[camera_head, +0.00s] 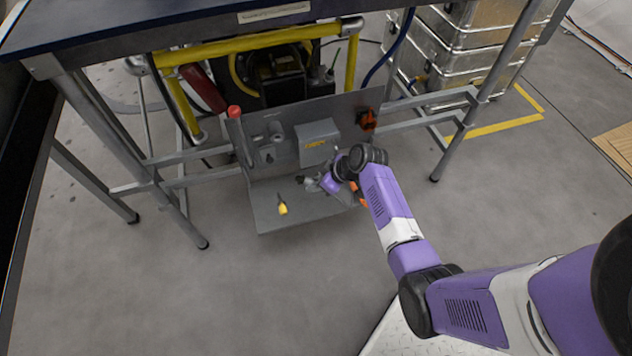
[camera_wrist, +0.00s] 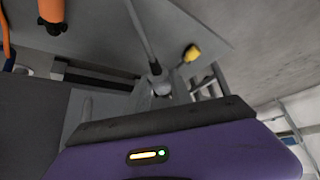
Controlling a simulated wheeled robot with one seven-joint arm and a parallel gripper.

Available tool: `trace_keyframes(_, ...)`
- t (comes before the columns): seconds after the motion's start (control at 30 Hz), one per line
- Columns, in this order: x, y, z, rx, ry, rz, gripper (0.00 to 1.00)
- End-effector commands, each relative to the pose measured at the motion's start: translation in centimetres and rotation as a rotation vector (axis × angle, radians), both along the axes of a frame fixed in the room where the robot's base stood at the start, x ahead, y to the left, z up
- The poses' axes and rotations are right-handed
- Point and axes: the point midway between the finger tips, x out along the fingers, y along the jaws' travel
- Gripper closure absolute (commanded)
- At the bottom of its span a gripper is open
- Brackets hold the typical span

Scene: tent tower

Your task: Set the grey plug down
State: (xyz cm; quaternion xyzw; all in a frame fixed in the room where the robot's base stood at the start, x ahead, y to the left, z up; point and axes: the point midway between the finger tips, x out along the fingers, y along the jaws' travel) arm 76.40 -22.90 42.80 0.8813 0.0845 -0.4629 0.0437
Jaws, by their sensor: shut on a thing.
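My gripper (camera_head: 310,183) is at the end of the purple arm, low over the grey shelf (camera_head: 290,222) under the table. It is shut on a small grey piece, seemingly the grey plug (camera_wrist: 162,88), which shows between the fingers in the wrist view. In the head view the plug is too small to make out clearly at the fingertips. I cannot tell whether it touches the shelf.
A yellow-tipped piece (camera_head: 282,208) lies on the shelf, left of and nearer than my gripper; it also shows in the wrist view (camera_wrist: 192,53). A grey box (camera_head: 317,142) and a red-topped post (camera_head: 238,130) stand behind.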

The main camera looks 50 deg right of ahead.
Motion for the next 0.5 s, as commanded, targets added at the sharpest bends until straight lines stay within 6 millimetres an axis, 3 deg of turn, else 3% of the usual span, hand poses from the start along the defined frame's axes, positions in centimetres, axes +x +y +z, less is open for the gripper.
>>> trace_keyframes(0.5, 0.0, 0.0, -4.9, 0.0, 0.0, 0.0, 1.0)
